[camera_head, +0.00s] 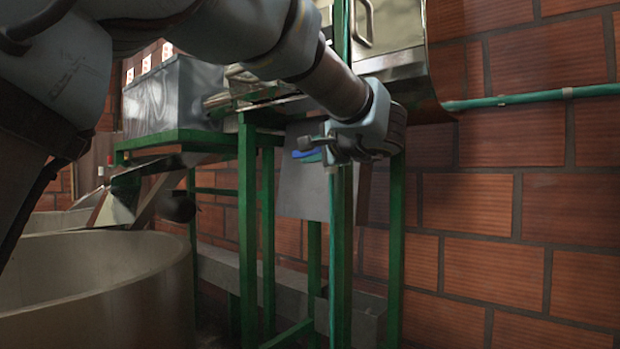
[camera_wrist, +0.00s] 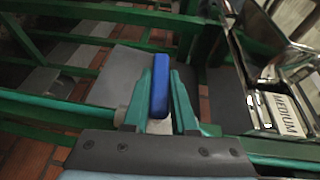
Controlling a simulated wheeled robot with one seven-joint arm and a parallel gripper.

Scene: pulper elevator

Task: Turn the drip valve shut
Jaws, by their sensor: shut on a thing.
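The drip valve's handle is a blue lever (camera_wrist: 160,88), seen in the wrist view between the two green fingers of my gripper (camera_wrist: 161,98). The fingers are shut on it, and its far end stands out past their tips. In the head view my gripper (camera_head: 314,147) is in front of the green frame, and a bit of the blue lever (camera_head: 303,154) shows at its fingers. A thin teal pipe (camera_head: 333,240) runs down below it. The valve body is mostly hidden by the gripper, so how far the lever is turned is hard to tell.
A green metal stand (camera_head: 247,230) surrounds the spot closely. A grey bin (camera_head: 175,98) sits on its left side. A large round tank (camera_head: 95,285) fills the lower left. A teal pipe (camera_head: 540,96) crosses the brick wall at right. A box marked MEDIUM (camera_wrist: 287,117) shows in the wrist view.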

